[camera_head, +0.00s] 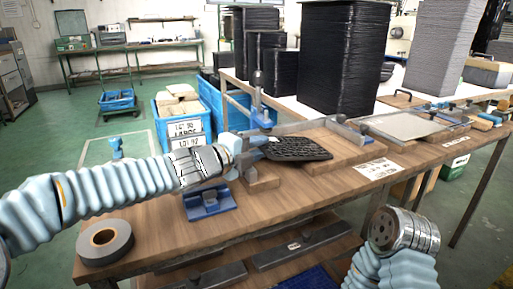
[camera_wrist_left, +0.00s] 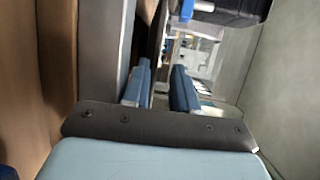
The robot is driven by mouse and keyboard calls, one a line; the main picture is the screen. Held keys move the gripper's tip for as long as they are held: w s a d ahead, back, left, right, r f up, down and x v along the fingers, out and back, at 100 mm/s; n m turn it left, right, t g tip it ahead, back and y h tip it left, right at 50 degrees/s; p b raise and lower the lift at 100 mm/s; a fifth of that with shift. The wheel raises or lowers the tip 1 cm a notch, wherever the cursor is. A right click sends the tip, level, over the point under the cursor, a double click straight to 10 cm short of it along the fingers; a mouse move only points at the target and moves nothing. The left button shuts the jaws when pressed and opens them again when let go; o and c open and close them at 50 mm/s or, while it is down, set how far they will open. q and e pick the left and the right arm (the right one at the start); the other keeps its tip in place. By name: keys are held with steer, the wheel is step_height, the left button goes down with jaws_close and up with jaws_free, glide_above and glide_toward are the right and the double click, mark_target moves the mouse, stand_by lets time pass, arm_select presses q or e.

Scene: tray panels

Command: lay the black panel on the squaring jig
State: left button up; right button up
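The black panel (camera_head: 300,150) is a dark, ribbed, round-cornered sheet near the middle of the head view. It overlaps the left part of a wooden board with metal fences (camera_head: 354,152), which looks like the squaring jig. Whether it touches the board I cannot tell. My left gripper (camera_head: 252,144) is at the panel's left end and appears shut on it. In the left wrist view the two blue fingers (camera_wrist_left: 162,88) stand a narrow gap apart, with a dark strip between them. My right arm shows at the lower right, but its fingers are not visible.
A blue fixture (camera_head: 208,203) and a roll of tape (camera_head: 105,242) are on the bench (camera_head: 160,232). Tall black stacks (camera_head: 343,60) stand on the table behind. A grey plate (camera_head: 405,126) lies to the right. The bench's front left is mostly clear.

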arm_select(q)
steer(key=shift+o, duration=0.7)
steer(key=shift+s+d, duration=0.1)
steer(key=shift+d, duration=0.05)
steer(key=p+v, duration=0.1)
steer(key=v, duration=1.2)
steer(key=shift+a+p, duration=0.25)
steer(key=shift+p, duration=0.15)
steer(key=shift+s+a, duration=0.2)
arm_select(e)
steer(key=shift+s+a+r, duration=0.1)
steer(key=shift+a+r, duration=0.25)
steer(key=shift+r, duration=0.5)
steer(key=shift+s, duration=0.15)
